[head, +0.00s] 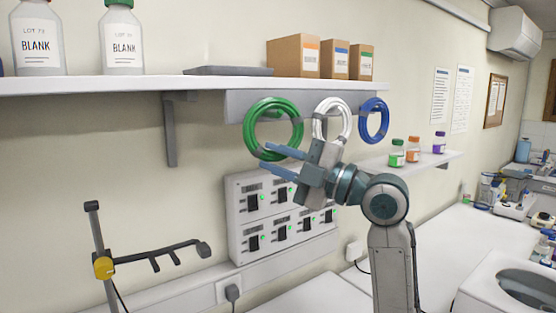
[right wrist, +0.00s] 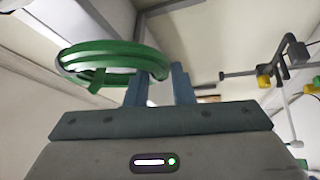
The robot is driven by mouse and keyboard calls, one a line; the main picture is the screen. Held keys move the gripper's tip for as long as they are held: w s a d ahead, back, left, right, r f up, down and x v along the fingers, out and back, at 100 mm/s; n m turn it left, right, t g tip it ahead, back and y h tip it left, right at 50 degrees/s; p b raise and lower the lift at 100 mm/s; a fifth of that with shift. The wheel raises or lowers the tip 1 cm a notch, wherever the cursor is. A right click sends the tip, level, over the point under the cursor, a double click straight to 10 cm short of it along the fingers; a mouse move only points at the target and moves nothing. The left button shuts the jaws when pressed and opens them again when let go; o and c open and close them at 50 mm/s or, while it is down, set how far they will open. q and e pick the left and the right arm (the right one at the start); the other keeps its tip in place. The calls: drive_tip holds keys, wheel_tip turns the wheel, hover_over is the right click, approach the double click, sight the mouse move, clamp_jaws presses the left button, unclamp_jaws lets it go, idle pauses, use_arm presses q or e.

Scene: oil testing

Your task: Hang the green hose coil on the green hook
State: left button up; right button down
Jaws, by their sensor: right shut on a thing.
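The green hose coil (head: 249,128) is a ring in front of the left part of the grey wall rail (head: 235,105). My right gripper (head: 279,161) is at its lower right edge, with the fingers pointing left. In the right wrist view the coil (right wrist: 85,55) reaches between the fingers of my right gripper (right wrist: 160,85), which is shut on it. I cannot make out the green hook, and whether the coil rests on it cannot be told. My left gripper is not in view.
A white coil (head: 320,116) and a blue coil (head: 363,122) hang to the right on the rail. Above is a shelf (head: 120,84) with bottles and boxes. Below is a switch panel (head: 238,217). A stand with a pronged black bar (head: 150,252) is at lower left.

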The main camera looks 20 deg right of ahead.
drive_tip(key=c, duration=1.2)
unclamp_jaws()
drive_tip(key=shift+o, duration=0.2)
drive_tip(key=shift+s+d+f+b, duration=0.25)
drive_tip(key=shift+s+d+b, duration=0.05)
drive_tip(key=shift+d+b, duration=0.1)
drive_tip(key=b+v, duration=0.5)
drive_tip(key=v, duration=0.4)
drive_tip(key=shift+s+d, duration=0.3)
